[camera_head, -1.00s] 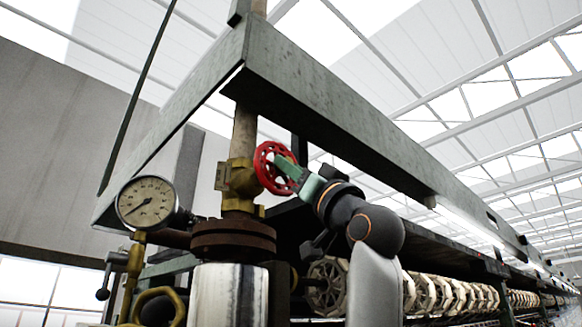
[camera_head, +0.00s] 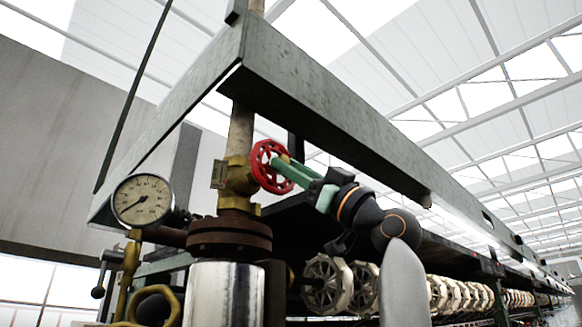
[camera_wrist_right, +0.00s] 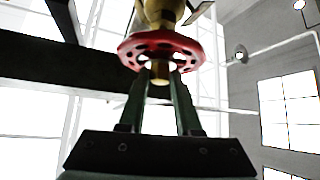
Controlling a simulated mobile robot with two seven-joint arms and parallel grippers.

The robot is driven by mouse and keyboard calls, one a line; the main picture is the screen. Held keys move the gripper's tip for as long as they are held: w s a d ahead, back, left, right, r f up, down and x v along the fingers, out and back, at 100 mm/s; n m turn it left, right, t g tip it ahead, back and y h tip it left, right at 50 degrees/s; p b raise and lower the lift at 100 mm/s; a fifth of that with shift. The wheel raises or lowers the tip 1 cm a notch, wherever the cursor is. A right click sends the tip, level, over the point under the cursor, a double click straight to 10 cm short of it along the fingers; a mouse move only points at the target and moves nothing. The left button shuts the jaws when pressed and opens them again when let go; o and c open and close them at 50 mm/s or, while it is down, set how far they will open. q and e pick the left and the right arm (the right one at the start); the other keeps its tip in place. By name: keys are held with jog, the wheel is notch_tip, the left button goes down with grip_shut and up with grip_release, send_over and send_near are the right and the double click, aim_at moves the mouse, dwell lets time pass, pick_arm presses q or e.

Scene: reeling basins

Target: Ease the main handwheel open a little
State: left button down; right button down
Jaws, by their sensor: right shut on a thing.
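The main handwheel (camera_head: 256,165) is red, with holes around its rim. It sits on the right side of a brass valve (camera_head: 238,182) on an upright pipe. My right gripper (camera_head: 281,166) comes in from the right, its green fingers shut on the handwheel. In the right wrist view the fingers (camera_wrist_right: 160,82) reach up to the handwheel (camera_wrist_right: 130,47), one on each side of its brass centre stem (camera_wrist_right: 160,72). The exact contact at the fingertips is partly hidden by the wheel. My left gripper is not in view.
A round pressure gauge (camera_head: 142,201) stands left of the pipe, its needle pointing lower left. A green-grey beam (camera_head: 330,120) runs just above the wheel and arm. A rusty flange (camera_head: 229,238) and a shiny cylinder (camera_head: 222,295) lie below. White reels (camera_head: 325,283) line the machine.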

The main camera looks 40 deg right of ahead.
jog(key=c, duration=0.6)
grip_release()
jog(key=b+v, duration=0.5)
jog(key=v, duration=0.7)
jog(key=shift+s+f+b, duration=0.15)
jog(key=shift+f+b, duration=0.05)
jog(key=shift+b, duration=0.2)
jog(key=shift+d, duration=0.15)
